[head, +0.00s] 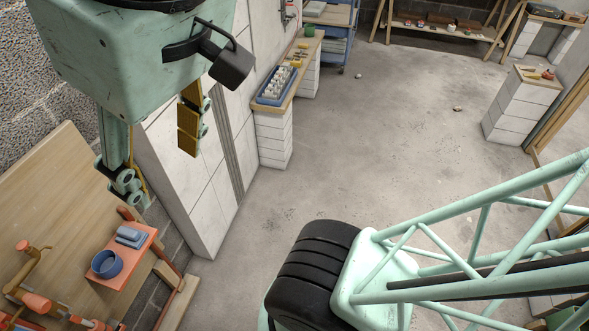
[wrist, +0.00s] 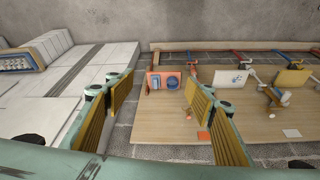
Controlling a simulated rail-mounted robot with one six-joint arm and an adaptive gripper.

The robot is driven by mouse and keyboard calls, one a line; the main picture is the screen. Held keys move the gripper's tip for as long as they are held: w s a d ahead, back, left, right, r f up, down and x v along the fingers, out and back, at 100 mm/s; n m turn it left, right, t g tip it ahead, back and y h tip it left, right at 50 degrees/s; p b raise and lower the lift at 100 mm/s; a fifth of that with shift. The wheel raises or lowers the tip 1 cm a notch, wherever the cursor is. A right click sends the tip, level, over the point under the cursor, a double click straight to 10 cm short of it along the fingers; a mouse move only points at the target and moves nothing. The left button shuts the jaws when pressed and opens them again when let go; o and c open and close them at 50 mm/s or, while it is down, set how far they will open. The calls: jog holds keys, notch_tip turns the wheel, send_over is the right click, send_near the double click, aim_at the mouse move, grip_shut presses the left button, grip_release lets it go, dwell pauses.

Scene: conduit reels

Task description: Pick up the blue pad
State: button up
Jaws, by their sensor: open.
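The blue pad (head: 131,236) is a small flat grey-blue block on an orange board (head: 134,256) at the lower left of the head view. Beside it on the board stands a round blue cup (head: 106,263). In the wrist view the pad (wrist: 156,83) and the cup (wrist: 173,83) show small between my fingers, at a distance. My gripper (head: 158,172) is open and empty, above the wooden bench and clear of the pad. Its two fingers with yellow pads (wrist: 160,100) stand wide apart.
The wooden bench (head: 60,187) also carries orange clamp-like fittings (head: 38,300). A white tiled block (head: 205,165) stands right of the bench, close to my gripper. A blue tray (head: 275,87) of pale items sits on a shelf behind. The concrete floor (head: 390,120) is mostly clear.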

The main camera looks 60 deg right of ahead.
jog(key=shift+s+f, duration=0.1)
jog(key=shift+f, duration=0.15)
jog(key=shift+r, duration=0.1)
jog(key=shift+c, duration=1)
